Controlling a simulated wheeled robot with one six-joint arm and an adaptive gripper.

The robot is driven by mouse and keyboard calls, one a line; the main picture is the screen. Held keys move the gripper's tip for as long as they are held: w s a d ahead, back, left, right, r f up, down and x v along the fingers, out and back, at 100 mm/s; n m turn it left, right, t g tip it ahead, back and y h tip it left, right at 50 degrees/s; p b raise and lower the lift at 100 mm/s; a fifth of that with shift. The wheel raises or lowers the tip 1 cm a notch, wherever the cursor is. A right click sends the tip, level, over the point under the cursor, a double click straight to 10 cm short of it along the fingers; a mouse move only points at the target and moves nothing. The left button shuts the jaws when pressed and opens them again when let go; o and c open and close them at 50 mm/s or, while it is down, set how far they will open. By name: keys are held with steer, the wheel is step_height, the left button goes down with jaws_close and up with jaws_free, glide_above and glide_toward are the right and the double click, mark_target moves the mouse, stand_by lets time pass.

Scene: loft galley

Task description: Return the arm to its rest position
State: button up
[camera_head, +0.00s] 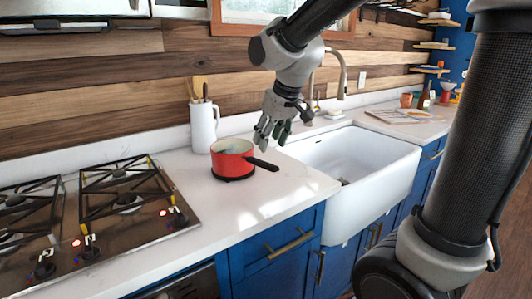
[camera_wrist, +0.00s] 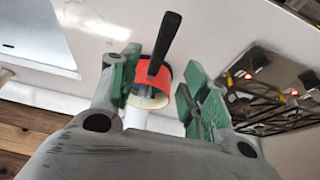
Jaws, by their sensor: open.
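My gripper (camera_head: 273,131) hangs from the arm above the white counter, pointing down, with its fingers apart and nothing seen between them. In the head view it is above and to the right of a red pot (camera_head: 231,160) with a black handle, which stands upright on the counter. In the wrist view my gripper's green-padded fingers (camera_wrist: 158,92) are spread, and the red pot (camera_wrist: 165,80) with its handle shows between and beyond them. The fingers look apart from the pot. Part of the pot is hidden by the wrist.
A stove (camera_head: 92,217) is at the left. A white pitcher with utensils (camera_head: 203,128) stands behind the pot. A white sink (camera_head: 372,193) with a faucet (camera_head: 339,75) is at the right. A tray (camera_head: 401,116) and a bottle (camera_head: 425,97) are farther right. The counter front is clear.

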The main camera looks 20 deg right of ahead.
steer(key=s+d+m, duration=0.1)
steer(key=s+d, duration=0.5)
steer(key=s, duration=0.5)
steer(key=s+d+m+h, duration=0.1)
steer(key=s+d+m, duration=0.1)
steer(key=s+d, duration=0.5)
steer(key=s, duration=0.4)
steer(key=shift+d+f+m, duration=0.15)
steer(key=shift+d+m, duration=0.1)
steer(key=shift+m, duration=0.05)
stand_by(0.6)
